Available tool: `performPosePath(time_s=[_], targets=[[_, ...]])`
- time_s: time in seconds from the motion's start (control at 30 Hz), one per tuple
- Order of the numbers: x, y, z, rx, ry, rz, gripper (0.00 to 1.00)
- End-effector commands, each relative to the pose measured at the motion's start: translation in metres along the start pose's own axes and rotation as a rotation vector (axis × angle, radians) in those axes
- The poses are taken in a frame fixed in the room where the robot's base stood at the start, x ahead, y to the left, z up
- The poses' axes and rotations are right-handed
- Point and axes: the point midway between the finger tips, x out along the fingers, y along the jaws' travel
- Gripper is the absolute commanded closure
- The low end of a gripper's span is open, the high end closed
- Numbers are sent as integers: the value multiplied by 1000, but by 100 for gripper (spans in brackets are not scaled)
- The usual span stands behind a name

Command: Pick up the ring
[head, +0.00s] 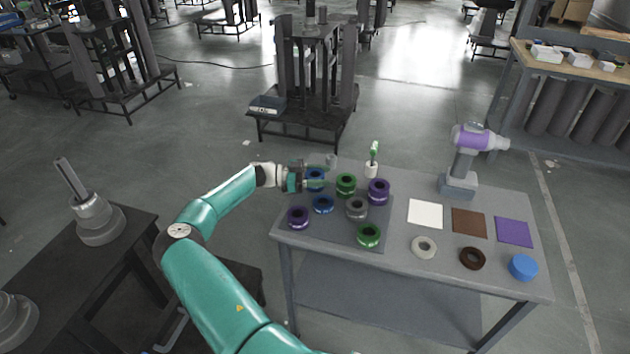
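My gripper (318,174) is at the back left of the grey table, right at a blue ring (315,186). It partly covers this ring, and I cannot tell whether its fingers touch it or are closed. Other rings stand on a darker mat: a second blue ring (323,209), a purple ring (298,223), a green ring (346,190), another purple ring (378,197), a grey ring (357,214) and a front green ring (368,241). A pale ring (415,246) and a brown ring (463,259) lie flat to the right.
White (425,213), brown (469,222) and purple (514,232) squares lie on the table's right half (400,267). A purple-grey drill (463,155) stands at the back, a green-topped item (373,160) left of it. A blue round piece (523,267) sits front right.

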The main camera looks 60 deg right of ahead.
Motion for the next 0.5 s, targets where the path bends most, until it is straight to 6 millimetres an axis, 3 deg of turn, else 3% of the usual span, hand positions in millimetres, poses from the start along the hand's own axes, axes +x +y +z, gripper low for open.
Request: performPosePath(time_s=[0.07, 0.33, 0.5], targets=[[0, 0, 0, 0, 0, 0, 80], [0, 0, -3, 1, 0, 0, 80], [0, 0, -24, 4, 0, 0, 80]])
